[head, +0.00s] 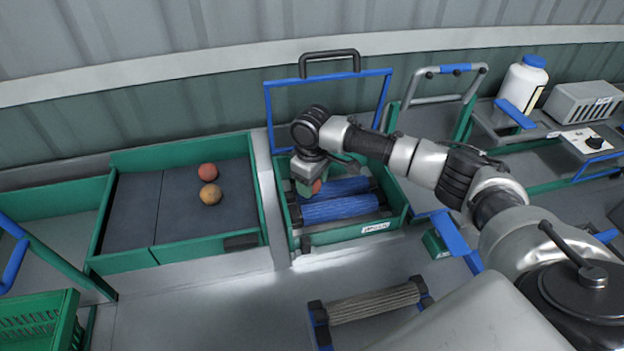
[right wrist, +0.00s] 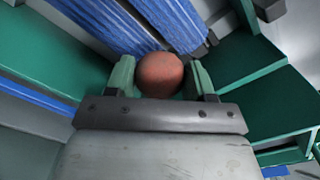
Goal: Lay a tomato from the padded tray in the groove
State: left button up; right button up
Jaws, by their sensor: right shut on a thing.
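My right gripper (right wrist: 162,82) is shut on a red tomato (right wrist: 160,74), one finger on each side of it. In the head view the tomato (head: 317,186) is mostly hidden by the gripper. It is over the blue ribbed rollers (head: 340,208) in a green-walled frame; I cannot tell whether it touches them. The groove appears to be the gap between the rollers, partly hidden by my arm. The padded tray (head: 130,215), dark with green walls, stands to the left. It holds a red tomato (head: 207,171) and an orange-yellow tomato (head: 210,194). My left gripper is not in view.
A blue-framed hinged guard (head: 388,95) with a black handle stands upright behind the rollers. A loose grey roller (head: 373,303) lies in front. A green crate (head: 38,318) is at the lower left. A white bottle (head: 522,82) and grey box (head: 583,103) stand at the right.

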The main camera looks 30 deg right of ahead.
jog(key=shift+f, duration=0.4)
dwell(0.3)
jog(key=o, duration=0.8)
jog(key=c, duration=0.3)
jog(key=shift+c, duration=0.2)
notch_tip(320, 180, up, 7)
jog(key=p, duration=0.8)
jog(key=shift+r, duration=0.1)
